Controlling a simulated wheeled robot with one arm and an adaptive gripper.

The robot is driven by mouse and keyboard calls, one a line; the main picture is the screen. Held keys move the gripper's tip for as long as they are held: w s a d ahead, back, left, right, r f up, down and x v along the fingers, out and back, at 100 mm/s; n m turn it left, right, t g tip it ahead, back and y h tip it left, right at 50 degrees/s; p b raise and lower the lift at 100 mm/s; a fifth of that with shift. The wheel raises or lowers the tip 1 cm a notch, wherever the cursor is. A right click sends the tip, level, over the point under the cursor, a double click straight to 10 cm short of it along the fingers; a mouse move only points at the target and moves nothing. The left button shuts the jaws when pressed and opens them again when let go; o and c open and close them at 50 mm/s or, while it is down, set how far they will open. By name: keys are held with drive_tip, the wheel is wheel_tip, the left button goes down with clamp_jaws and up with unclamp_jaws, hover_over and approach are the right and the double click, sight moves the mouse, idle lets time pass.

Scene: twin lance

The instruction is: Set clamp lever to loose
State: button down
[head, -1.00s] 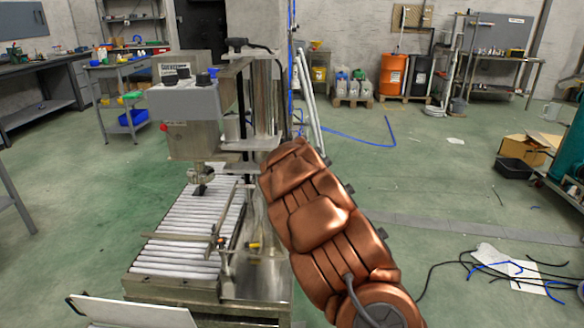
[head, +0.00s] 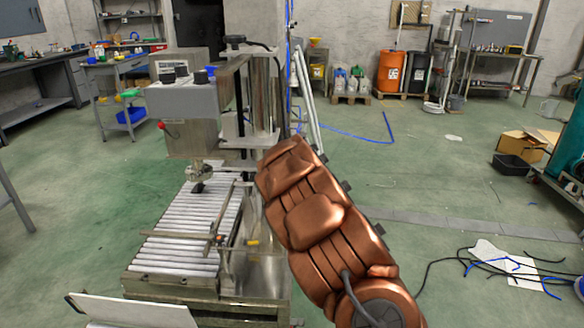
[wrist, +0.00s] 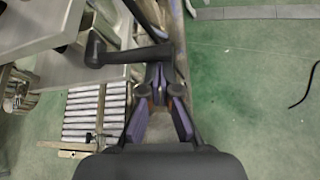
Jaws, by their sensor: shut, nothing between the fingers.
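A black lever (wrist: 138,54) shows in the wrist view, reaching across from an upright knob-like end at the left to a point just beyond my fingertips. I take it to be the clamp lever. In the head view a black handle (head: 236,41) sits on top of the machine's column; I cannot tell if it is the same part. My gripper (wrist: 160,88) is shut and empty, its fingertips close to the lever's right part. Whether they touch it is unclear. In the head view my copper-coloured arm hides the gripper.
The machine's grey control box (head: 182,102) stands over a roller conveyor (head: 190,232). A metal column (head: 262,95) rises beside my arm. Green floor (head: 450,185) is open to the right, with loose cables (head: 500,265) lying there.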

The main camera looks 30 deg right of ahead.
wheel_tip(320, 180, down, 4)
drive_tip(key=b, duration=0.4)
drive_tip(key=a+p+v, duration=0.1)
drive_tip(key=v, duration=0.9)
drive_tip(key=shift+a+r+p, duration=0.2)
drive_tip(key=shift+a+p, duration=0.05)
drive_tip(key=shift+p, duration=0.05)
